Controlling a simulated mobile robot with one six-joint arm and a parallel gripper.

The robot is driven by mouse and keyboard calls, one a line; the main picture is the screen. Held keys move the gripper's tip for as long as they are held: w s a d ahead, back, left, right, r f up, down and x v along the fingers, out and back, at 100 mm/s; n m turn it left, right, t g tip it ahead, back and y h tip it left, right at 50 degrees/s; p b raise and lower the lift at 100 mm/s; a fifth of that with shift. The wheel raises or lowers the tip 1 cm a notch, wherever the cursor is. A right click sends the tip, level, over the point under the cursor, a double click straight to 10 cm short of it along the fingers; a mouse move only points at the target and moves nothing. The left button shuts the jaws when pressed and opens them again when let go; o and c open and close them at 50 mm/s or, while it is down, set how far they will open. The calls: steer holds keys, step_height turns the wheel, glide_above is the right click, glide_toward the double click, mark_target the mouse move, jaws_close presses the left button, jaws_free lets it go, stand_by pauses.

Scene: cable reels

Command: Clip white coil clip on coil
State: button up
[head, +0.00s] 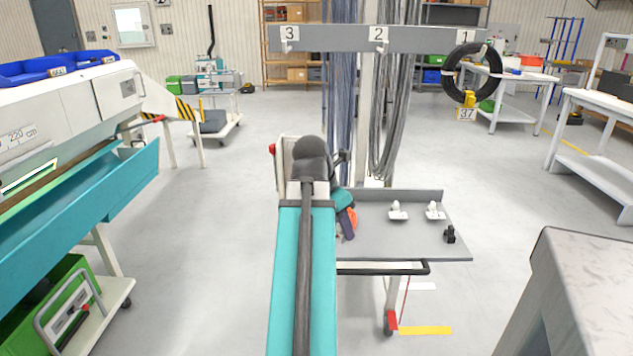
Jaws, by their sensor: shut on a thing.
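Two white coil clips, one on the left (397,211) and one on the right (434,211), stand on the grey cart top (375,242).
A small black clip (450,234) stands near the cart's right edge. Teal, orange and dark parts beside my arm are unclear. A grey-topped block (590,280) stands at lower right; a teal trough is left.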

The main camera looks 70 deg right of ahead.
steer(key=shift+w+d+r+p, duration=0.35)
steer(key=shift+d+r+p, duration=0.15)
steer(key=shift+p, duration=0.2)
steer(key=shift+n+t, duration=0.4)
steer(key=shift+n, duration=0.5)
steer(key=shift+w+d+r+p, duration=0.35)
steer(key=shift+w+d+p, duration=1.9)
steer(key=shift+p, duration=2.7)
steer(key=shift+w+d+r+p, duration=0.4)
steer(key=shift+w+d+p, duration=1.85)
steer(key=shift+p, duration=2.65)
steer(key=shift+w+d+r+p, duration=0.35)
steer(key=shift+w+d+p, duration=1.85)
steer(key=shift+p, duration=2.75)
steer(key=shift+s+d+f, duration=0.25)
steer(key=shift+s+d, duration=0.25)
steer(key=shift+s, duration=0.05)
steer(key=shift+f+b, duration=1.5)
steer(key=shift+f, duration=0.5)
steer(key=shift+w+f, duration=0.15)
steer(key=shift+f, duration=0.05)
steer(key=shift+f, duration=1.2)
